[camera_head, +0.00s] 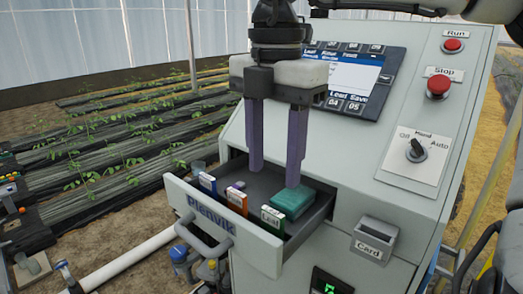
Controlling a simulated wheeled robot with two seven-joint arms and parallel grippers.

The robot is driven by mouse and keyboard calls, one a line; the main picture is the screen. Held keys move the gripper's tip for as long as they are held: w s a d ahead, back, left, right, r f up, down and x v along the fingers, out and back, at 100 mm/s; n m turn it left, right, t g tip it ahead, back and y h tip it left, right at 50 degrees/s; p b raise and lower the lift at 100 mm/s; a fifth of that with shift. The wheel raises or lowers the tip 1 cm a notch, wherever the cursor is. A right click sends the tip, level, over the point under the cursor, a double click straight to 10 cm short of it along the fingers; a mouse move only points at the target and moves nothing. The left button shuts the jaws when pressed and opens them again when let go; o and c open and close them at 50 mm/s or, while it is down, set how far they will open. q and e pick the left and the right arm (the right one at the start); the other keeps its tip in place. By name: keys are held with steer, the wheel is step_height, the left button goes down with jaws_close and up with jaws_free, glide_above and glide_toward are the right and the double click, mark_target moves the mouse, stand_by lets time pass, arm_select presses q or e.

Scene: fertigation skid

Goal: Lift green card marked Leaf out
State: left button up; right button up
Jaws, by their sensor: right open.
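The green card marked Leaf (272,219) stands upright near the right end of the open drawer (220,219), just behind its front panel. Its white label faces me. A teal block (293,201) lies in the drawer behind the card. My right gripper (273,175) points down over the drawer with its two purple fingers apart and nothing between them. The fingertips are behind the cards, and the right fingertip is close above the teal block; I cannot tell if they touch. My left gripper is not in view.
An orange card (237,201) and a blue card (208,184) stand to the left in the drawer. A small purple item (237,185) lies behind them. A card slot (375,239) is on the cabinet front, below a knob (416,150) and a red stop button (438,87). A white pipe (130,262) runs at lower left.

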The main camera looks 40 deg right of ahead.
mark_target(273, 211)
steer(key=shift+s+f, duration=0.1)
steer(key=shift+f, duration=0.7)
step_height(273, 211, down, 5)
steer(key=b, duration=0.4)
steer(key=shift+f, duration=0.2)
arm_select(q)
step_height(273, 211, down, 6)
steer(key=b, duration=0.2)
arm_select(e)
steer(key=shift+f, duration=0.8)
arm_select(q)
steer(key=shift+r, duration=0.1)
